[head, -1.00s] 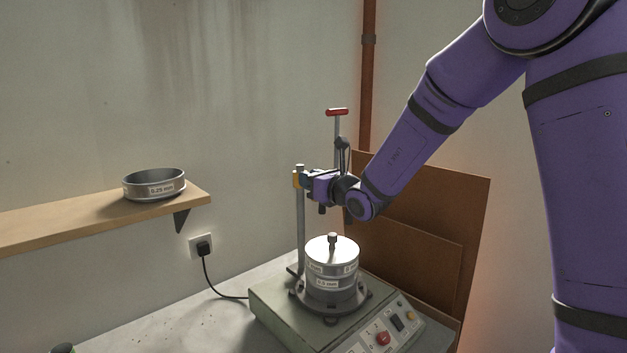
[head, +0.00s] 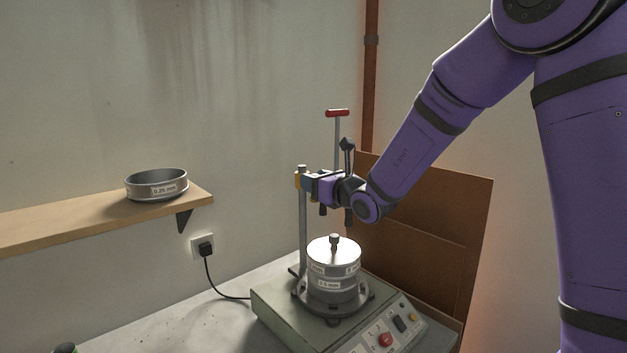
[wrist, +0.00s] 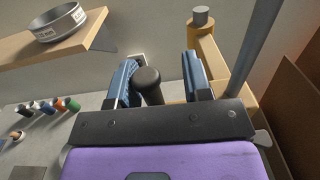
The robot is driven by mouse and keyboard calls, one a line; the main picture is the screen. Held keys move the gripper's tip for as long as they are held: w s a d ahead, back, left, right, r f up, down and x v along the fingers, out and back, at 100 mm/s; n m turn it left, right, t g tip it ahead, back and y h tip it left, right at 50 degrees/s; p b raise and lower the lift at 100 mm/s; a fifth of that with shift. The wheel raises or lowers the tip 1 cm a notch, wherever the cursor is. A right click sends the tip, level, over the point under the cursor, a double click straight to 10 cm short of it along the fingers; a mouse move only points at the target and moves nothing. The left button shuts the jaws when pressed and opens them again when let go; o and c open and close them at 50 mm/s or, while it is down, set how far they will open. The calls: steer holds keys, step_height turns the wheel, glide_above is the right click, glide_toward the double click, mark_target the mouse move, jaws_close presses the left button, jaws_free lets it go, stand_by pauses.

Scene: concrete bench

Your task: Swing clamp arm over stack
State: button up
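The sieve stack (head: 332,284) stands upright on the shaker, with a shiny lid and a small knob on top. The clamp post (head: 302,235) rises behind it on the left. A yellow collar (head: 298,181) sits near the post's top. My gripper (head: 312,182) is beside the collar, above the stack's height. In the wrist view its two blue fingers (wrist: 160,62) are apart. A black knob (wrist: 148,80) shows between them, nearer the left finger, with a gap to the right one. The yellow clamp part (wrist: 206,52) lies at the right finger; contact is unclear. My gripper hides much of the clamp arm.
A shelf (head: 80,220) on the left wall carries a loose 0.25 mm sieve (head: 156,186). A red-handled lever (head: 338,113) stands up behind my gripper. A brown panel (head: 440,230) leans at the right. The shaker's control panel (head: 385,335) faces front.

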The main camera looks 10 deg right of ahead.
steer(key=v, duration=1)
steer(key=shift+s, duration=0.1)
